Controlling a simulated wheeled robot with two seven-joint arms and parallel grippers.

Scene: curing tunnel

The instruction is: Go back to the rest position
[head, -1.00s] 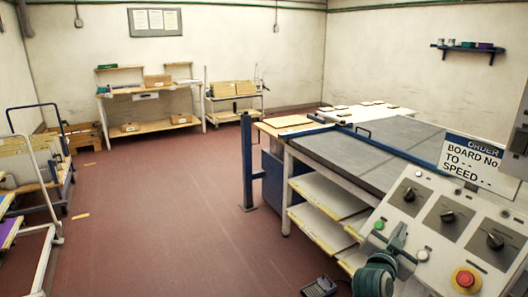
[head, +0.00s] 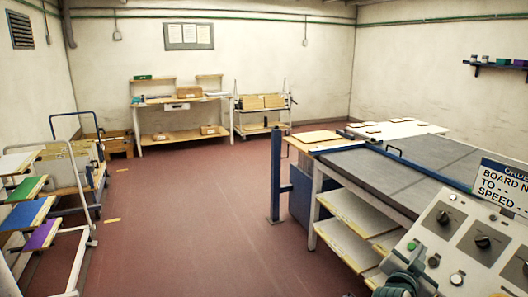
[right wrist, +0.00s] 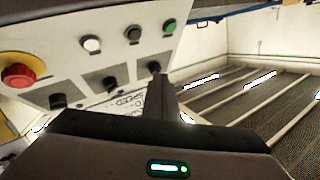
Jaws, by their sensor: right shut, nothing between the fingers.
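My right gripper (head: 416,266) shows at the bottom edge of the head view, in front of the control panel (head: 452,228). In the right wrist view its dark fingers (right wrist: 164,98) are together with nothing between them. They are close below the panel's row of black knobs, and I cannot tell whether they touch it. The panel has several rotary knobs (head: 483,242), round buttons and a red stop button (right wrist: 17,76). My left gripper is not in view.
An order sign (head: 505,187) stands above the panel. A conveyor table (head: 425,165) with shelves underneath is behind it. A cart with coloured boards (head: 28,212) stands at the left. A workbench (head: 180,100) is at the back wall. The red floor in the middle is clear.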

